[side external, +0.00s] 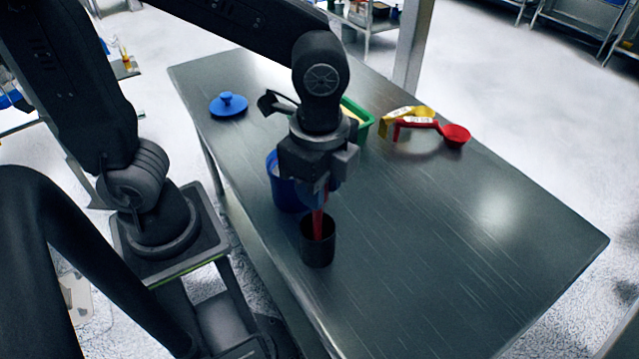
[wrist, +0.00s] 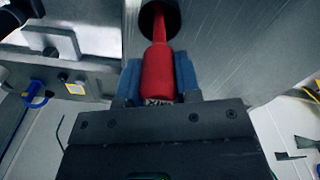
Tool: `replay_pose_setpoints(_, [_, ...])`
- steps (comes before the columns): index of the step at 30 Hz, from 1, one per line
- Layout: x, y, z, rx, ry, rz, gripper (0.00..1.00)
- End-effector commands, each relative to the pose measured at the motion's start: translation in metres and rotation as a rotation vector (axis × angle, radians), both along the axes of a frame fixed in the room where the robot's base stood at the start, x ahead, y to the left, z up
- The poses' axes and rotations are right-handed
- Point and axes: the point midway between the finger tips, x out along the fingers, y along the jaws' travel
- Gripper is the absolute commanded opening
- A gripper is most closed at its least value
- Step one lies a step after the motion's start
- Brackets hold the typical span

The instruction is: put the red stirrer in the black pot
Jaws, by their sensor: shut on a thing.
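The red stirrer (side external: 317,222) is held by my gripper (side external: 313,188), which is shut on its thick handle. In the wrist view the stirrer (wrist: 158,72) lies between the blue finger pads of my gripper (wrist: 158,80), and its thin shaft points toward the pot. The black pot (side external: 318,252) stands upright on the table, directly below my gripper. The stirrer's lower end reaches into the pot's mouth and is hidden inside it. In the wrist view the pot (wrist: 146,22) shows as a dark round opening around the shaft's far end.
A blue container (side external: 281,190) stands just behind the pot, partly hidden by my gripper. The metal table (side external: 450,260) is clear to the right.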

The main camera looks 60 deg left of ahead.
Motion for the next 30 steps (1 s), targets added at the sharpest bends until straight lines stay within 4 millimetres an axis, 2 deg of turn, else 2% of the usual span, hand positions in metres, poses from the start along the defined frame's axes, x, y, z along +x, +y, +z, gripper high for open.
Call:
replay_pose_setpoints(12, [0.0001,0.0,-0.006,-0.001,-0.001,0.0,0.0])
replay_pose_setpoints(13, [0.0001,0.0,-0.0065,-0.001,0.0,0.0,0.32])
replay_pose_setpoints(18, [0.0002,0.0,-0.006,-0.001,-0.001,0.0,0.48])
replay_pose_setpoints(21, [0.0003,-0.0001,-0.0059,-0.001,-0.001,0.0,0.56])
replay_pose_setpoints(30, [0.0005,-0.0002,-0.0018,-0.002,-0.004,0.0,0.56])
